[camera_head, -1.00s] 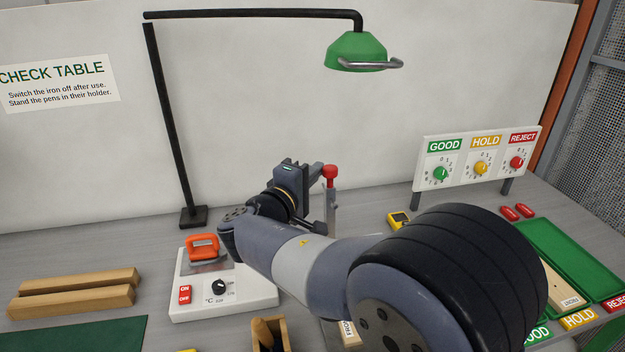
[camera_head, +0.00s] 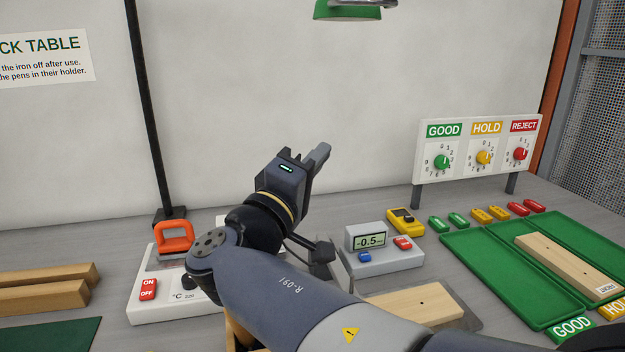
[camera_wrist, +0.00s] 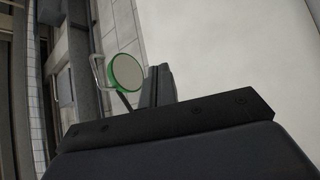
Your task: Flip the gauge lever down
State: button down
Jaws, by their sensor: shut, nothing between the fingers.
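The gauge (camera_head: 385,262) is a grey box in the middle of the bench in the head view, with a display reading -0.5, a blue button and a red button. The red-knobbed lever is not visible in either view now; my arm and gripper may hide it. My gripper (camera_head: 321,152) is raised left of the gauge display and above it, pointing up and away, with its fingers shut and empty. In the wrist view the shut fingers (camera_wrist: 160,80) show dark against the white wall.
A wooden board (camera_head: 430,298) lies in front of the gauge, partly behind my arm. The iron station (camera_head: 140,308) stands left. A yellow meter (camera_head: 404,222) is behind the gauge; green trays (camera_head: 480,275) are right. The lamp (camera_head: 345,10) hangs above and shows in the wrist view (camera_wrist: 127,72).

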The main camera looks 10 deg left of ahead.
jog(key=s+d+f+m+h+b, duration=0.2)
jog(key=s+f+b, duration=0.3)
jog(key=b, duration=0.6)
jog(key=s+d+f+m+t+h+b, duration=0.1)
jog(key=s+d+f+m+h+b, duration=0.1)
jog(key=s+f+b, duration=0.4)
jog(key=shift+s+d+f+m+b, duration=0.4)
jog(key=shift+d+m+b, duration=0.55)
jog(key=shift+b, duration=1.95)
jog(key=shift+w+a, duration=0.1)
jog(key=shift+a, duration=0.05)
notch_tip(320, 180, up, 10)
jog(key=p, duration=0.4)
jog(key=shift+p, duration=0.3)
jog(key=shift+f, duration=0.1)
notch_tip(320, 180, down, 10)
jog(key=b, duration=0.4)
jog(key=shift+b, duration=0.3)
